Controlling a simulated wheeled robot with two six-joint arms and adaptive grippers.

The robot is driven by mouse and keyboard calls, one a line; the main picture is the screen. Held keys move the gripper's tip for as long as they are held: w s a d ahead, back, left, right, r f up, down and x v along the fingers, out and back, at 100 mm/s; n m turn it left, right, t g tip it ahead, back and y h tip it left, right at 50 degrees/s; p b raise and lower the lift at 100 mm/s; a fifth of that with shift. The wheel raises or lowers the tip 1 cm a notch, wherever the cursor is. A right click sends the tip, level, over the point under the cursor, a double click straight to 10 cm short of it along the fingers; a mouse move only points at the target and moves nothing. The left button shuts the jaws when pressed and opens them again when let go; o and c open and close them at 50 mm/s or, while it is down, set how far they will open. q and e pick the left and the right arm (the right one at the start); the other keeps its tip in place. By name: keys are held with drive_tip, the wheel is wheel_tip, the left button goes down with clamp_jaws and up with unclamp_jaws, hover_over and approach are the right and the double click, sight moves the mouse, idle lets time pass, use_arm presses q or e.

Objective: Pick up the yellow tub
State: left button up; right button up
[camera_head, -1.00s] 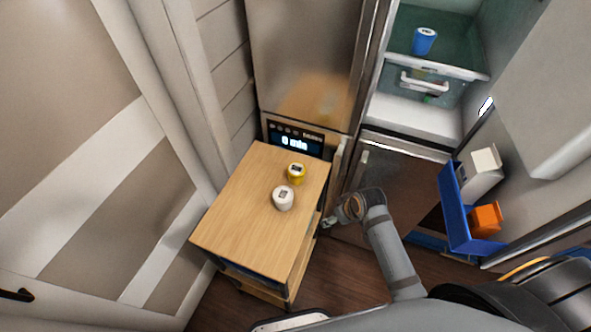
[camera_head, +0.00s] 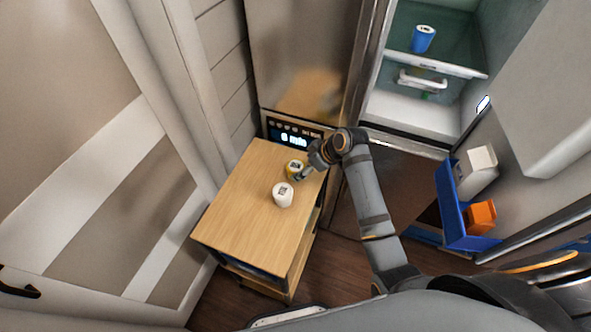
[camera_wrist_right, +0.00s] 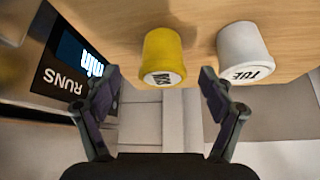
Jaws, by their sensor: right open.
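The yellow tub (camera_head: 294,168) stands on the wooden cart top (camera_head: 248,210), near its back right corner. A white tub (camera_head: 283,195) stands just in front of it. My right gripper (camera_head: 304,176) is beside the yellow tub, at its right. In the right wrist view the yellow tub (camera_wrist_right: 163,56) is ahead of and between the open fingers (camera_wrist_right: 160,88), not gripped. The white tub (camera_wrist_right: 244,52) is there to the right, beyond the right finger. My left gripper is not in view.
A panel with a lit display (camera_head: 293,138) stands right behind the cart. An open fridge (camera_head: 437,60) at the back right holds a blue cup (camera_head: 424,38). A blue bin (camera_head: 459,212) with an orange box (camera_head: 481,217) is at the right. The cart's front half is clear.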

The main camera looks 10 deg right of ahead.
sight(300, 168)
drive_tip(key=shift+p+x, duration=0.45)
drive_tip(key=shift+x, duration=2.2)
drive_tip(key=shift+a+r, duration=0.15)
drive_tip(key=c, duration=1.4)
